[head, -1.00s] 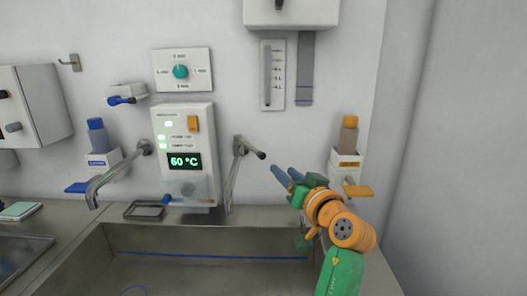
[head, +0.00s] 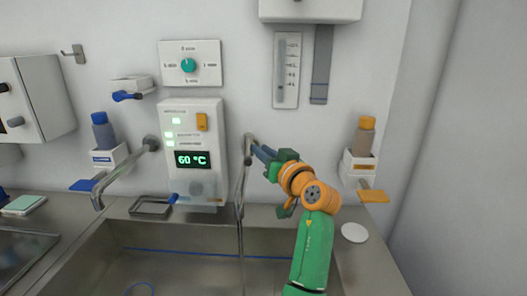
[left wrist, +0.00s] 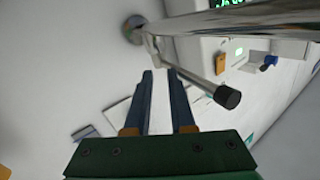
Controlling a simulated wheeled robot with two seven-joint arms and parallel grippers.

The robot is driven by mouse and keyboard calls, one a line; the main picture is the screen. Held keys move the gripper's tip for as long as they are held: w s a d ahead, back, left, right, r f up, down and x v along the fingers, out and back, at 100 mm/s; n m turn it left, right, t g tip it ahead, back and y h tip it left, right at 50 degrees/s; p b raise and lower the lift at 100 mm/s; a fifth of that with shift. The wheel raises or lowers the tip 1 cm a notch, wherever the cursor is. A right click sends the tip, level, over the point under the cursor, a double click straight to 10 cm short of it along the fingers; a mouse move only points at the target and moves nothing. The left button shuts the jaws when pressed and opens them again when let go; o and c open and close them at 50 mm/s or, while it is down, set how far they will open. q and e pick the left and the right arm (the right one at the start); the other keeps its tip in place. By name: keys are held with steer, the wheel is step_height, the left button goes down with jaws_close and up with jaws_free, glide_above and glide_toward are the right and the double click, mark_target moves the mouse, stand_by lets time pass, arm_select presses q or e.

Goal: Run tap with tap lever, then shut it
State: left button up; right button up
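The wall tap (head: 243,180) stands right of the 60 °C panel, its spout reaching down over the sink. A thin line like a water stream (head: 242,258) falls from its end. The spout crosses the top of the left wrist view (left wrist: 245,18). The tap lever (left wrist: 228,96), a short metal rod with a black end, lies just right of my right-hand finger; whether they touch I cannot tell. In the head view the fingers mostly hide it. My left gripper (head: 263,153) is at the tap; its fingers (left wrist: 162,85) are apart with nothing between them. My right gripper is out of view.
A second tap (head: 124,172) is left of the panel (head: 193,150). The steel sink (head: 180,272) lies below. A bottle with an orange cap (head: 365,137) sits in a wall holder at right, a blue bottle (head: 103,131) at left. A white disc (head: 354,232) lies on the right counter.

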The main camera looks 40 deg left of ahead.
arm_select(q)
steer(key=s, duration=0.1)
steer(key=s+d+r, duration=0.1)
steer(key=s+d, duration=0.1)
steer(key=shift+r, duration=0.3)
jaws_close()
steer(key=w, duration=0.1)
steer(key=w+f, duration=0.1)
steer(key=shift+w+a, duration=0.1)
steer(key=shift+w, duration=0.2)
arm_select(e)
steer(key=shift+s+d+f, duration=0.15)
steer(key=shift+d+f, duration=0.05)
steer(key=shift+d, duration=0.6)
arm_select(q)
steer(key=shift+s, duration=0.1)
steer(key=shift+o, duration=2.2)
jaws_free()
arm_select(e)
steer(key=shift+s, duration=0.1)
